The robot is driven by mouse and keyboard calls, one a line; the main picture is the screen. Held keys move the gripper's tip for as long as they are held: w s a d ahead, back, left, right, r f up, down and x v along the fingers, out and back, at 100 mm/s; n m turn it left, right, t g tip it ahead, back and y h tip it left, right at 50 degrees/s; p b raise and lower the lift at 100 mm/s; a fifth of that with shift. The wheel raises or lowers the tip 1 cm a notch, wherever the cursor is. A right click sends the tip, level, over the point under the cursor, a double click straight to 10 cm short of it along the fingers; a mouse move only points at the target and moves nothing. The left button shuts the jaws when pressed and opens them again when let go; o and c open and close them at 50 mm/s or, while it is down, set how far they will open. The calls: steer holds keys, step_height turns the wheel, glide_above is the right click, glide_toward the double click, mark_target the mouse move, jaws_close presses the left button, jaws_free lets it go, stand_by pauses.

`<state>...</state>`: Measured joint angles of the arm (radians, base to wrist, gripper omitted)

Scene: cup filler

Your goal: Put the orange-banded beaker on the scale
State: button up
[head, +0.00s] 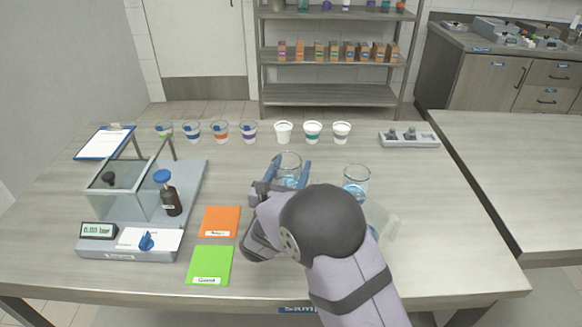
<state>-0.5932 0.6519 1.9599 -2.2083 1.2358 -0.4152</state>
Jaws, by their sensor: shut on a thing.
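My gripper (288,176) has blue fingers on both sides of a clear glass beaker (289,160) and is shut on it. The beaker looks upright near the table's middle, with something bluish low in it; I see no orange band on it, and its lower part is hidden by my gripper. A clear orange-banded cup (220,131) stands in the back row. At the left is a grey instrument (190,200) with a glass chamber (120,195), a display (98,230) and a blue knob; it may be the scale, but I cannot tell for sure.
An orange card (221,221) and a green card (210,265) lie left of my arm. Another glass beaker (356,178) and a clear jug (385,222) are at the right. Several other cups line the back.

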mark_target(284, 185)
steer(key=shift+f, duration=0.2)
steer(key=o, duration=1.2)
steer(key=shift+s+r, duration=0.1)
steer(key=shift+r, duration=0.15)
steer(key=b+v, duration=0.2)
steer(key=v, duration=1)
